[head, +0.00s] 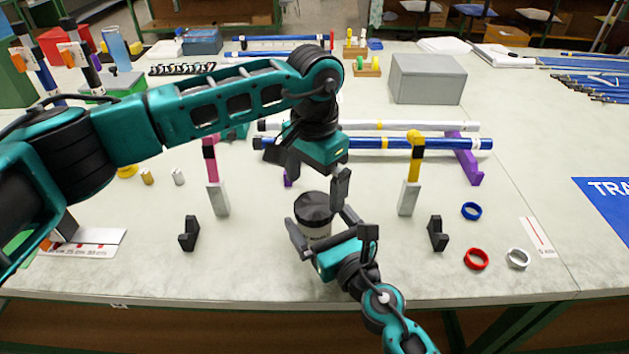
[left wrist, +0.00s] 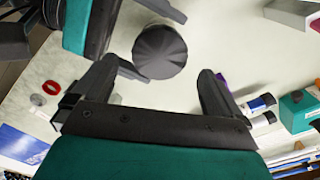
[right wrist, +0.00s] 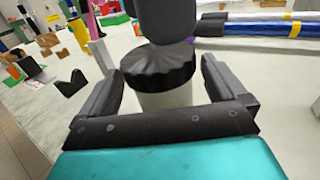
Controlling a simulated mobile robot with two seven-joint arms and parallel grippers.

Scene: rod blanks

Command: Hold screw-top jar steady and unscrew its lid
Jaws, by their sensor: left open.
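The screw-top jar (head: 318,233) stands upright on the table, with a pale body and a dark ridged lid (head: 314,207). The lid also shows in the left wrist view (left wrist: 160,52), and lid and body show in the right wrist view (right wrist: 165,98). My left gripper (head: 318,184) is open and empty above the jar, pointing down, its fingers apart from the lid. My right gripper (head: 325,232) is low at the jar, with one finger on each side of the body. Gaps show beside the jar, so it looks open and not clamped.
Behind the jar, white and blue rods (head: 370,143) lie across supports. Black brackets (head: 189,234) (head: 437,234) stand left and right of the jar. Blue, red (head: 476,259) and white rings lie at right. A grey box (head: 428,79) stands farther back. The table's front edge is close.

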